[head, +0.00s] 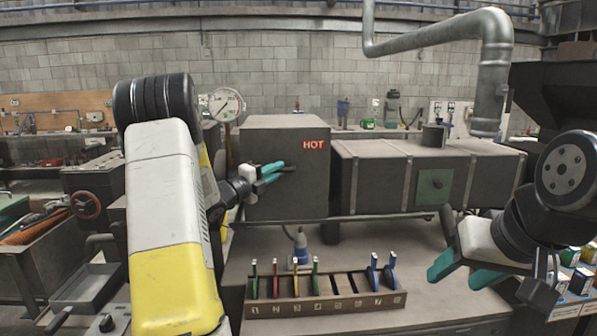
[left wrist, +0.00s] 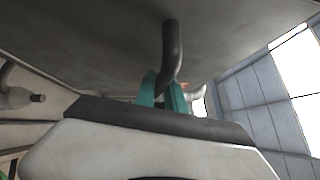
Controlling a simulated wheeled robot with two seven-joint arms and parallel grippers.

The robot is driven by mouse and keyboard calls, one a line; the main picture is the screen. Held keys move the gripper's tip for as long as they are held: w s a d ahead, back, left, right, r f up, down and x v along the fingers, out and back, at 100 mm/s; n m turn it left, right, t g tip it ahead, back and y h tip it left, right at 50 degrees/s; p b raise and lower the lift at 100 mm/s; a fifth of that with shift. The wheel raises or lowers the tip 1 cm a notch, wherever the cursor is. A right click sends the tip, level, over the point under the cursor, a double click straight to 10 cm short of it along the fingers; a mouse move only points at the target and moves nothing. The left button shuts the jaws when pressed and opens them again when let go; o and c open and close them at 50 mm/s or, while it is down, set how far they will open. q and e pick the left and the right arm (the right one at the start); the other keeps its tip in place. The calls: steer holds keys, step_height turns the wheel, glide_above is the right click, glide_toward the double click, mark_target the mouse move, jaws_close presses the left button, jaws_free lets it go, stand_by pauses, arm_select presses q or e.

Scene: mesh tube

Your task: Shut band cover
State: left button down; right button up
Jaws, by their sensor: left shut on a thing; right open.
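A large dark grey box-shaped cover (head: 288,135) with a red HOT label stands at the middle of the machine. I cannot tell from here whether it is fully closed. My left gripper (head: 275,171) is at its front face, teal fingers pointing right. In the left wrist view, the fingers (left wrist: 164,92) are shut on a dark bent handle (left wrist: 173,50) that comes off a broad grey surface (left wrist: 105,40). My right gripper (head: 460,273) is open and empty, low at the right, clear of the cover.
A long grey barrel housing (head: 400,165) extends right of the cover. Below, a wooden rack (head: 325,303) of coloured numbered tools sits on the bench. A grey pipe (head: 493,75) hangs at upper right, and a gauge (head: 224,104) stands behind my left arm.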

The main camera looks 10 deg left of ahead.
mark_target(285, 154)
arm_select(q)
steer(key=shift+a+f, duration=0.1)
steer(key=shift+a, duration=0.25)
steer(key=c, duration=1.5)
jaws_free()
steer(key=shift+s+a, duration=0.1)
steer(key=shift+o, duration=0.5)
steer(key=shift+r, duration=0.4)
step_height(285, 154, up, 3)
steer(key=shift+f, duration=0.1)
steer(key=s+d, duration=0.3)
steer(key=s, duration=0.4)
steer(key=s+d+r, duration=0.1)
steer(key=s+d, duration=0.2)
steer(key=s, duration=0.5)
steer(key=shift+r, duration=0.25)
steer(key=shift+w+y, duration=0.15)
steer(key=shift+y, duration=0.15)
